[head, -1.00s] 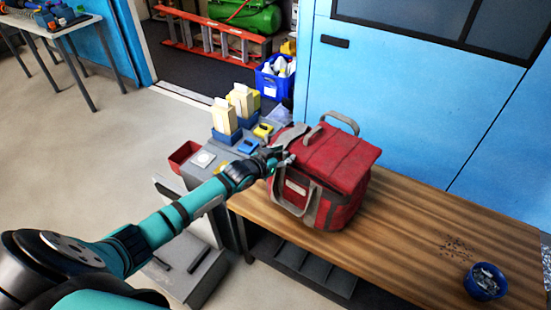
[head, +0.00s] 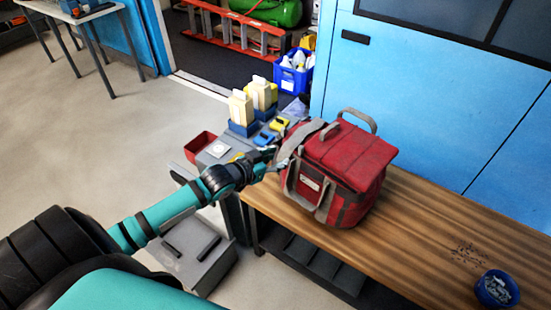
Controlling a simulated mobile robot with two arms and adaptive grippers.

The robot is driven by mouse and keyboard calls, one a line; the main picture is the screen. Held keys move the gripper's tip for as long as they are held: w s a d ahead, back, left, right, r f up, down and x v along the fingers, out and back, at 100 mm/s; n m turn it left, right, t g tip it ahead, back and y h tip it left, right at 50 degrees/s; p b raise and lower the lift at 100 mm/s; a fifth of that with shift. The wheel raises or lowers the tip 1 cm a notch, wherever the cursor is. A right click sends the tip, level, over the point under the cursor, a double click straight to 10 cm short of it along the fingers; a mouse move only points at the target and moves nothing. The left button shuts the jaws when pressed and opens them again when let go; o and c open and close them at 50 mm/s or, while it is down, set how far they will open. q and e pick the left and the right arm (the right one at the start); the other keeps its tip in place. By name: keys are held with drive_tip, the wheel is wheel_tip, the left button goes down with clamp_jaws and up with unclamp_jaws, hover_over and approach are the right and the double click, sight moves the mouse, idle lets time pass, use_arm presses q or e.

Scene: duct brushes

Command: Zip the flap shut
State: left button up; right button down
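A red soft bag (head: 338,175) with grey handles stands on the wooden bench. Its red top flap (head: 345,152) lies over the opening and looks down; I cannot make out the zip or its pull at this size. My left gripper (head: 279,163) is at the bag's left upper edge, close to the grey strap. Its fingers are small and dark here, and I cannot tell whether they are open, shut or touching the bag. My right gripper is not in view.
The wooden bench (head: 425,222) is clear right of the bag, except for dark bits and a blue bowl (head: 497,289) of small parts. Left of the bag, a grey cabinet top holds cartons (head: 241,108) and a red bin (head: 200,146). A blue wall stands behind.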

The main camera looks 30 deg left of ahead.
sight(301, 151)
use_arm(q)
drive_tip(key=shift+d+f+b, duration=0.2)
drive_tip(key=shift+f+b, duration=0.15)
drive_tip(key=c, duration=0.3)
drive_tip(key=d+f+m+b, duration=0.2)
drive_tip(key=m+b, duration=0.1)
drive_tip(key=b, duration=0.1)
drive_tip(key=d+f+m+t+b, duration=0.1)
drive_tip(key=d+f+m+b, duration=0.1)
drive_tip(key=f+m+b, duration=0.1)
drive_tip(key=shift+d+f+b, duration=0.15)
drive_tip(key=shift+d+b, duration=0.15)
drive_tip(key=shift+b, duration=0.15)
clamp_jaws()
drive_tip(key=d+m+t+y+b, duration=0.3)
drive_tip(key=d+m+t+b, duration=0.15)
drive_tip(key=m+b, duration=0.45)
drive_tip(key=w+a+p, duration=0.1)
drive_tip(key=w+a, duration=0.3)
drive_tip(key=w, duration=0.5)
drive_tip(key=shift+w+m+g, duration=0.3)
drive_tip(key=shift+w+g, duration=0.05)
drive_tip(key=shift+w, duration=0.05)
drive_tip(key=shift+r, duration=0.2)
